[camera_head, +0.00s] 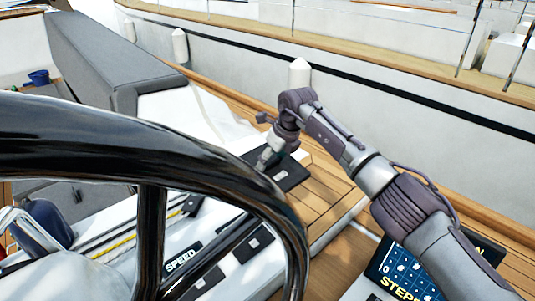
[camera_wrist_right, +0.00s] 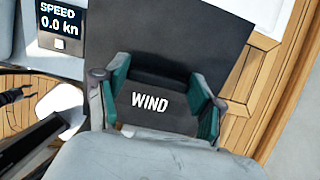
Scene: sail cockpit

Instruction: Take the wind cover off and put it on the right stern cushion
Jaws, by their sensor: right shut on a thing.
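The wind cover is a dark piece lettered WIND (camera_wrist_right: 150,116) in the right wrist view. My right gripper (camera_wrist_right: 160,100), with teal finger pads, is shut on it from both sides. In the head view my right gripper (camera_head: 267,158) is at the dark cover (camera_head: 291,174), beyond the wheel. Whether the cover is raised off its place cannot be told. No cushion can be singled out surely as the right stern one; a long grey padded piece (camera_head: 105,62) and a white surface (camera_head: 193,115) lie at the upper left. My left gripper is not in view.
A black steering wheel (camera_head: 155,215) fills the near left of the head view. A speed display (camera_wrist_right: 60,24) sits left of my gripper in the wrist view. Wood planking (camera_head: 325,195) and a blue STEPS panel (camera_head: 400,272) are at the right. A neighbouring hull (camera_head: 390,100) lies beyond.

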